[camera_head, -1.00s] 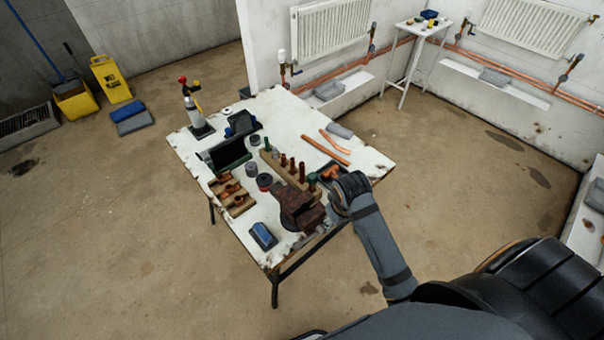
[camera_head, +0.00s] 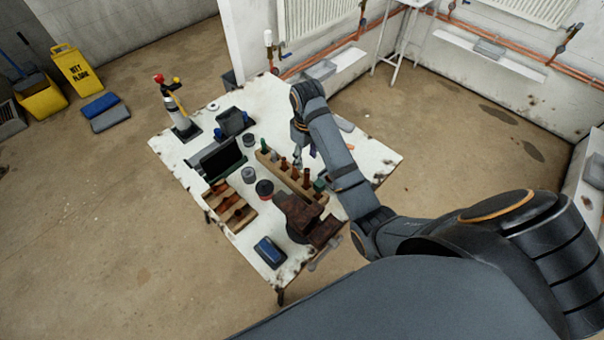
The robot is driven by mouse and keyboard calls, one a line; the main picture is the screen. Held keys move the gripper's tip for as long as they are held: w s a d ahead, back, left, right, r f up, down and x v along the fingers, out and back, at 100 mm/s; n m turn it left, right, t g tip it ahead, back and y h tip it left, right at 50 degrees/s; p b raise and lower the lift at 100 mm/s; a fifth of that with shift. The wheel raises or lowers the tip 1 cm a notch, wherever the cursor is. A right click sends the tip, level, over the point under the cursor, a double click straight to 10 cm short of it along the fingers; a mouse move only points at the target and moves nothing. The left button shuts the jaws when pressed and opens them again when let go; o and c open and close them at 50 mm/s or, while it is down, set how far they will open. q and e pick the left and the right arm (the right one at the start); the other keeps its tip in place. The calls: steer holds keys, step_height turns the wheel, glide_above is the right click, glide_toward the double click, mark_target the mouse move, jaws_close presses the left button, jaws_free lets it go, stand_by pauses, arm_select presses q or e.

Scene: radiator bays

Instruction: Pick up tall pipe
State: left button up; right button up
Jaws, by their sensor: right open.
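Several upright copper pipes stand in a wooden rack (camera_head: 278,171) on the white workbench (camera_head: 200,155). One copper pipe (camera_head: 307,178) stands toward the rack's near end; I cannot tell for certain which pipe is the tall one. My right gripper (camera_head: 304,154) points down over the bench, just beyond and right of the rack, open and apparently empty. My forearm hides the bench surface behind it, including most of the loose copper pipes lying there. My left gripper is not in view.
A wooden block (camera_head: 230,207), tins, a dark tray (camera_head: 222,160) and a torch (camera_head: 180,118) occupy the left side. A blue box (camera_head: 270,252) sits at the front.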

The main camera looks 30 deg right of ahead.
mark_target(307, 171)
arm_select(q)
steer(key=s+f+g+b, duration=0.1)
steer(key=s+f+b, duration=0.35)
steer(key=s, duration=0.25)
arm_select(e)
steer(key=f, duration=0.5)
steer(key=shift+s+b, duration=0.3)
steer(key=shift+s, duration=0.05)
steer(key=shift+w+f, duration=0.2)
steer(key=shift+f, duration=0.2)
step_height(307, 171, down, 2)
steer(key=b, duration=0.2)
steer(key=shift+d+f+b, duration=0.15)
steer(key=shift+b, duration=0.2)
step_height(307, 171, down, 2)
steer(key=shift+w+f+p, duration=0.1)
steer(key=shift+w+p, duration=0.05)
steer(key=shift+p, duration=0.3)
steer(key=c, duration=0.4)
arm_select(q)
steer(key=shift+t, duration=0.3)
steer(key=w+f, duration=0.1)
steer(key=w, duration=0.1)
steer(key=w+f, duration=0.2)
arm_select(e)
jaws_close()
